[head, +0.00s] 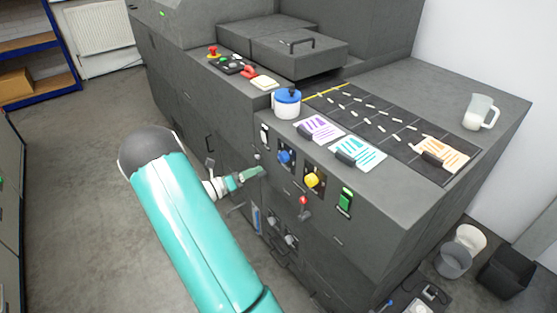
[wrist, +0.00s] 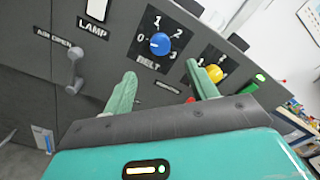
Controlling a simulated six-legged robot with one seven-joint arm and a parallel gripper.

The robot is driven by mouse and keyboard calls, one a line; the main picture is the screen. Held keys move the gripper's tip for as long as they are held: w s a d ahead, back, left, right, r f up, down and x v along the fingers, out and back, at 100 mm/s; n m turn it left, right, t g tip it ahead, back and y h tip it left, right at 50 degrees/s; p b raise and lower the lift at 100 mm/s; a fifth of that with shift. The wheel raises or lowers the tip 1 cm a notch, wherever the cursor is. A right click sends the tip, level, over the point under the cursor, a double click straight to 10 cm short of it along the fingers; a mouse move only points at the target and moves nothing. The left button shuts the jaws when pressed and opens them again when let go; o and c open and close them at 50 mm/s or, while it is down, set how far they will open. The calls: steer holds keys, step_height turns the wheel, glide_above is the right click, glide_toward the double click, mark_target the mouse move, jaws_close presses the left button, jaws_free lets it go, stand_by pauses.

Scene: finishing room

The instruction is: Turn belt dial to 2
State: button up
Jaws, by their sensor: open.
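The belt dial is a blue round knob (wrist: 159,43) on a black plate marked 0, 1, 2 and 3, with BELT printed below. In the head view the blue knob (head: 285,157) sits on the machine's front panel, left of a yellow knob. Which number it points to is too small to tell. My gripper (wrist: 161,68) is open and empty, its two green fingers spread in front of the panel. The blue knob shows above and between the fingertips, with no visible contact. In the head view my gripper (head: 254,173) is left of the dial.
A yellow knob (head: 312,180), a green switch (head: 345,201) and a red-tipped lever (head: 303,203) are on the same panel. The lamp switch (wrist: 97,9) and air lever (wrist: 74,70) are left of the dial. A blue-lidded pot (head: 287,103) stands on the ledge above.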

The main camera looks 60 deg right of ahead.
mark_target(280, 158)
steer(key=x, duration=1.1)
steer(key=shift+s+d, duration=0.15)
steer(key=shift+d, duration=0.1)
steer(key=shift+c, duration=0.5)
steer(key=c, duration=0.9)
